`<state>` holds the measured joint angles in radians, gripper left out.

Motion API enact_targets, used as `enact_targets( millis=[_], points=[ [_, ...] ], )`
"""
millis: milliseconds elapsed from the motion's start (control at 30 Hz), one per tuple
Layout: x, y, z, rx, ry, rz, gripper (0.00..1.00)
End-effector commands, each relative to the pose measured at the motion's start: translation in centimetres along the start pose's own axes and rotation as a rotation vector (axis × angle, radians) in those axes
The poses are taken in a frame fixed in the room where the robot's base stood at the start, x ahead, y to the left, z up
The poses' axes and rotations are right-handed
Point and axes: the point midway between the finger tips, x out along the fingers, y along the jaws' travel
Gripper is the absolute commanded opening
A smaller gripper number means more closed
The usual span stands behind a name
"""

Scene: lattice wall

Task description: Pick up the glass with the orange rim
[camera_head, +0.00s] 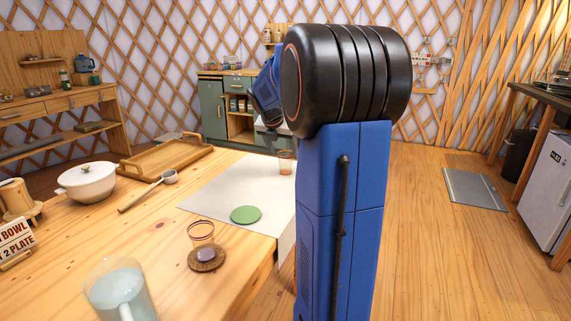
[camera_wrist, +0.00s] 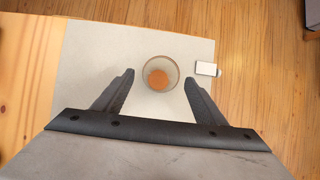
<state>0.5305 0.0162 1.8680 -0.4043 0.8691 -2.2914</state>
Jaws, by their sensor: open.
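A clear glass with an orange-brown tint (camera_head: 286,162) stands on the pale mat near its far right edge. In the wrist view this glass (camera_wrist: 160,74) is seen from above, with an orange-brown disc inside its round rim. My gripper (camera_wrist: 158,80) is open, its two fingers on either side of the glass in the picture; I cannot tell its height above it. Another clear glass (camera_head: 201,231) with a brownish rim stands by a cork coaster (camera_head: 207,258) at the near side. Which rim is orange is hard to tell.
The pale mat (camera_head: 225,185) carries a green disc (camera_head: 245,214). A small white object (camera_wrist: 207,68) is right of the glass. A wooden tray (camera_head: 165,157), ladle (camera_head: 150,189), white pot (camera_head: 87,182) and large blue-tinted mug (camera_head: 120,291) stand on the table. Floor lies beyond the table edge.

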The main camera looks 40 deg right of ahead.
Motion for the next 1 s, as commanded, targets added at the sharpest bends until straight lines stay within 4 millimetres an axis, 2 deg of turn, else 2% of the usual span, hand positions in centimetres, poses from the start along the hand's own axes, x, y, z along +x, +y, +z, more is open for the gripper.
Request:
enact_targets(
  millis=[333,600,633,800,833,1000],
  points=[
    [4.3,-0.1,-0.2,0.0,0.003,-0.002,0.65],
    [4.8,-0.1,-0.2,0.0,0.001,0.0,0.65],
    [4.8,-0.1,-0.2,0.0,0.001,0.0,0.63],
    [4.8,-0.1,-0.2,0.0,0.001,0.0,0.22],
    [4.8,-0.1,-0.2,0.0,0.001,0.0,0.19],
    [4.8,-0.1,-0.2,0.0,0.0,0.0,0.19]
  ],
)
